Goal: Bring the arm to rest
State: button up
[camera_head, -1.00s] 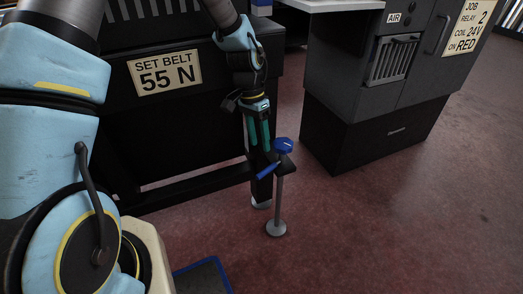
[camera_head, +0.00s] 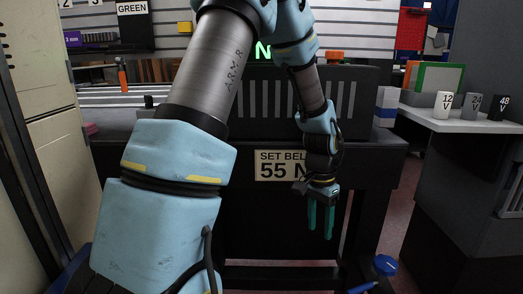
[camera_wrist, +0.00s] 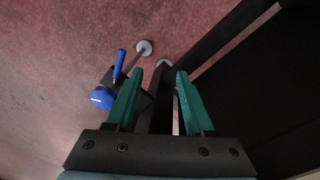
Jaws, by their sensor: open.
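My gripper (camera_head: 320,218) hangs pointing down in front of the dark machine bench, right of the middle in the head view. Its two green fingers are apart with nothing between them. In the wrist view my gripper (camera_wrist: 153,95) also shows open, above the floor and a dark post. My arm reaches up from the lower left, bends at the top of the head view and comes down to the gripper.
A stand with a blue knob (camera_head: 385,265) is below and right of my gripper; the knob also shows in the wrist view (camera_wrist: 102,98). A "SET BELT 55 N" sign (camera_head: 275,165) is on the bench.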

jog(key=s+a+r+n+t, duration=0.1)
jog(key=a+r+n, duration=0.2)
jog(key=a, duration=0.5)
jog(key=s+a+r+n+t, duration=0.1)
jog(key=s+a+r+n, duration=0.2)
jog(key=a, duration=0.5)
jog(key=a+r+n+t, duration=0.1)
jog(key=a+r+n, duration=0.25)
jog(key=a, duration=0.45)
notch_tip(320, 180, up, 24)
jog(key=p, duration=2.5)
jog(key=shift+w+d+f, duration=0.15)
jog(key=shift+w+d, duration=0.05)
jog(key=shift+w, duration=0.05)
jog(key=shift+n, duration=0.25)
